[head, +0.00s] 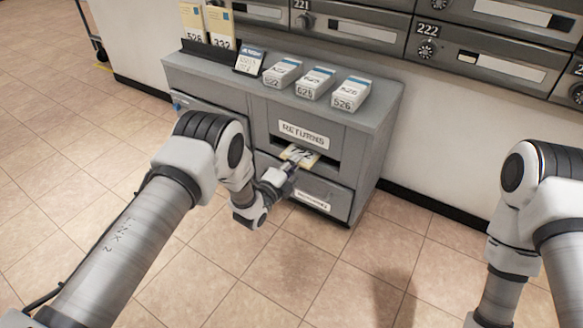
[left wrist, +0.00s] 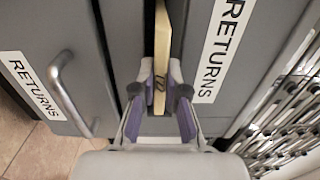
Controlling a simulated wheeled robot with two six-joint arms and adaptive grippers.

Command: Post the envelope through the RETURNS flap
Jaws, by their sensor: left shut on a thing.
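The RETURNS slot is a dark opening in the front of a grey cabinet (head: 357,135), under a white RETURNS label (head: 304,134). The envelope (head: 301,155) is cream with a yellow edge and dark digits, and its far part reaches into the slot. My left gripper (head: 288,172) is in front of the slot, shut on the envelope's near end. In the left wrist view the envelope (left wrist: 162,50) shows edge-on between the fingers (left wrist: 160,92), inside the slot's opening. The envelope's far end is hidden in the slot. My right arm shows at the right, but its gripper is out of view.
A drawer (head: 318,193) with a handle and its own label sits below the slot. Several small labelled boxes (head: 314,83) and a small sign (head: 249,61) stand on the cabinet top. Numbered mailboxes (head: 469,62) line the wall behind. The tiled floor (head: 75,130) is clear at left.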

